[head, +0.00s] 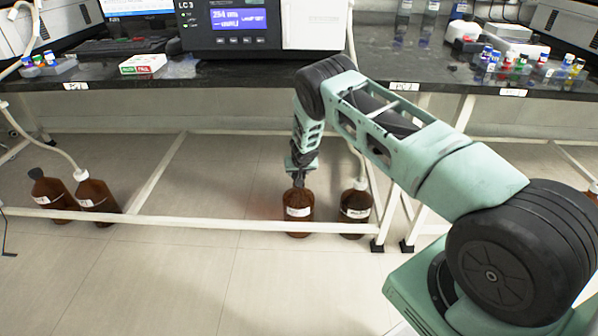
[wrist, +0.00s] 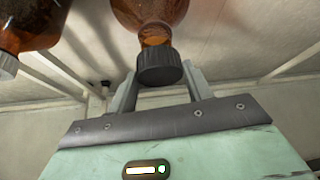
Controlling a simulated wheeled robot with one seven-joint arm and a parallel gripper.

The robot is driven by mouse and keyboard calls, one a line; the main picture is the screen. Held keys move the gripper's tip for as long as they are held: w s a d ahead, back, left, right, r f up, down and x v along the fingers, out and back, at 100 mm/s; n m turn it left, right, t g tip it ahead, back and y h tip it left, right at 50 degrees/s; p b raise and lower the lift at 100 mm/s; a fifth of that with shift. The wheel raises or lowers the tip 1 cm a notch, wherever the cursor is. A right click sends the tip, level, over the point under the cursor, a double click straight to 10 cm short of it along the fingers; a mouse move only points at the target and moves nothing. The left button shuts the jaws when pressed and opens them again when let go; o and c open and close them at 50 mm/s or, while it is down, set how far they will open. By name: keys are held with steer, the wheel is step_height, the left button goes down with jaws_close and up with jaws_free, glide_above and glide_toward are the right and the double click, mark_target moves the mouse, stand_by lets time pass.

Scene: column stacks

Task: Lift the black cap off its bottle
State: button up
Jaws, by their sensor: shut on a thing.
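A brown bottle (head: 298,213) with a white label stands upright on the floor under the bench. My gripper (head: 299,179) points down at its top and largely hides the cap in the head view. In the wrist view the ribbed black cap (wrist: 159,67) sits on the neck of the brown bottle (wrist: 152,14). My gripper (wrist: 160,78) has one finger on each side of the cap and is shut on it. The cap looks seated on the neck, with no clear gap between them.
A brown bottle (head: 355,213) with a white cap and tube stands close on the right. Two more brown bottles, one black-capped (head: 52,193) and one white-capped (head: 97,201), stand far left. A white bench rail (head: 230,223) crosses in front. The floor ahead is clear.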

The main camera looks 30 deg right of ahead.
steer(key=shift+s+a+f+b, duration=0.45)
steer(key=shift+s+f+b, duration=0.25)
steer(key=shift+b, duration=2.2)
steer(key=s+a+b, duration=0.3)
steer(key=s+b, duration=0.4)
steer(key=b, duration=0.1)
steer(key=s+a+r+b, duration=0.1)
steer(key=s+a+b, duration=0.2)
steer(key=s+b, duration=0.5)
steer(key=shift+b, duration=0.6)
steer(key=shift+s, duration=0.1)
